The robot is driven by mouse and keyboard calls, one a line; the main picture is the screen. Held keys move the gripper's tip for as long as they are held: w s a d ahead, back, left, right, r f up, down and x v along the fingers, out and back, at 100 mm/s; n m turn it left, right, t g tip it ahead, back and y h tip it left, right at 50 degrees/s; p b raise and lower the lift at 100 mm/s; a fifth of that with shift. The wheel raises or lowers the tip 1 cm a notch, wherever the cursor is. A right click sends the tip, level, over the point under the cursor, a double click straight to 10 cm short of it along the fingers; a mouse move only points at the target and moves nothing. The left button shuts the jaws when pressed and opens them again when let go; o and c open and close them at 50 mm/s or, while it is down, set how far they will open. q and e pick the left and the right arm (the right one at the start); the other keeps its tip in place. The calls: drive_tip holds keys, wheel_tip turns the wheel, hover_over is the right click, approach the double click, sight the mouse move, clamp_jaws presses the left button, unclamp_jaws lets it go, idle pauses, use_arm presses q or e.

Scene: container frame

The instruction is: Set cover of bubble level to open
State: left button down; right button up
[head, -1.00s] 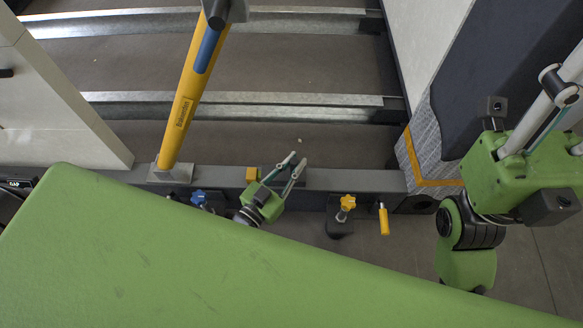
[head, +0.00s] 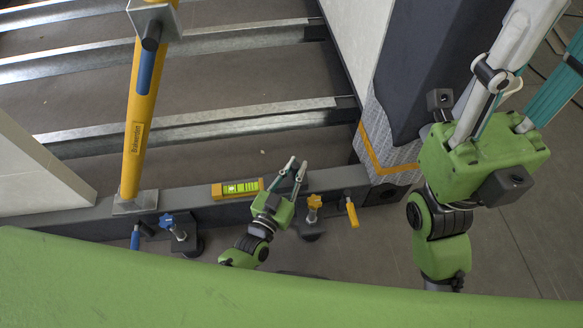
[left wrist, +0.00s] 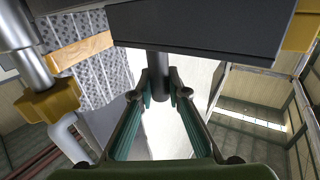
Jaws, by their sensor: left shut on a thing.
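The bubble level (head: 222,191) is a yellow block on the grey beam, and its green vial is uncovered in the head view. The cover is a dark grey block across the top of the left wrist view (left wrist: 205,32), with a dark round knob (left wrist: 160,72) hanging from it. My left gripper (head: 294,170) is to the right of the level's vial. In the left wrist view its fingers (left wrist: 161,92) are shut around the knob. In the head view the cover is hard to tell from the beam behind the gripper.
A yellow post (head: 134,150) stands left of the level. A blue-handled clamp (head: 174,226), an orange knob (head: 314,202) and a yellow handle (head: 352,213) sit along the beam (head: 75,223). My right arm is at the right.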

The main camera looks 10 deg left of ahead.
use_arm(q)
drive_tip(key=c, duration=2)
unclamp_jaws()
drive_tip(key=shift+o, duration=0.2)
wheel_tip(320, 180, up, 10)
